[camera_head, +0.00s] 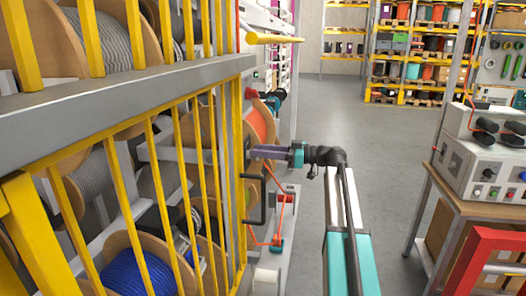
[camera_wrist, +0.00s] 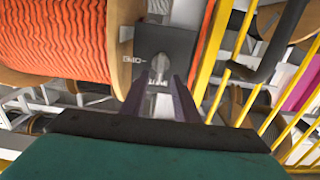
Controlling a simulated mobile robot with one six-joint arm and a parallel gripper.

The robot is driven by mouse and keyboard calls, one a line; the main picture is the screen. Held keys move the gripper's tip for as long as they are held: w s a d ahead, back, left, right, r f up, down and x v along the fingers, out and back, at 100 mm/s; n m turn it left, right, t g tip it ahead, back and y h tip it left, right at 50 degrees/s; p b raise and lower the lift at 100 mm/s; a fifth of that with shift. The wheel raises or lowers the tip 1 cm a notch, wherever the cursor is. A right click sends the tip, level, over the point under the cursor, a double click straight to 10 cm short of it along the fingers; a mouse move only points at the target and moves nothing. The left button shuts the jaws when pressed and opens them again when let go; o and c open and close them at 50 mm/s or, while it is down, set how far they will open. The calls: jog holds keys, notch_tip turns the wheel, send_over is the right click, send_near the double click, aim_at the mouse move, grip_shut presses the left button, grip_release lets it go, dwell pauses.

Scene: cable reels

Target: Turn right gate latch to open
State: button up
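A dark latch plate (camera_wrist: 181,45) with white lettering and a small silver knob (camera_wrist: 159,66) is in the middle of the wrist view, in front of the reels. My gripper (camera_wrist: 161,80) points at it, with its two dark purple fingers apart and the knob showing between and beyond the tips. I cannot tell whether the fingers touch the knob. In the head view my gripper (camera_head: 254,152) reaches left to the yellow-barred gate (camera_head: 213,165) at its right edge. The latch is too small to make out there.
Behind the bars are reels of orange cable (camera_wrist: 55,40), grey cable (camera_head: 103,38) and blue cable (camera_head: 135,273). A black crank handle (camera_head: 258,200) sticks out below my gripper. A workbench with a control box (camera_head: 480,165) stands at right. The grey aisle floor (camera_head: 375,115) is clear.

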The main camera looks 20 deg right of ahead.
jog(key=shift+c, duration=0.4)
grip_shut()
jog(key=shift+d, duration=0.15)
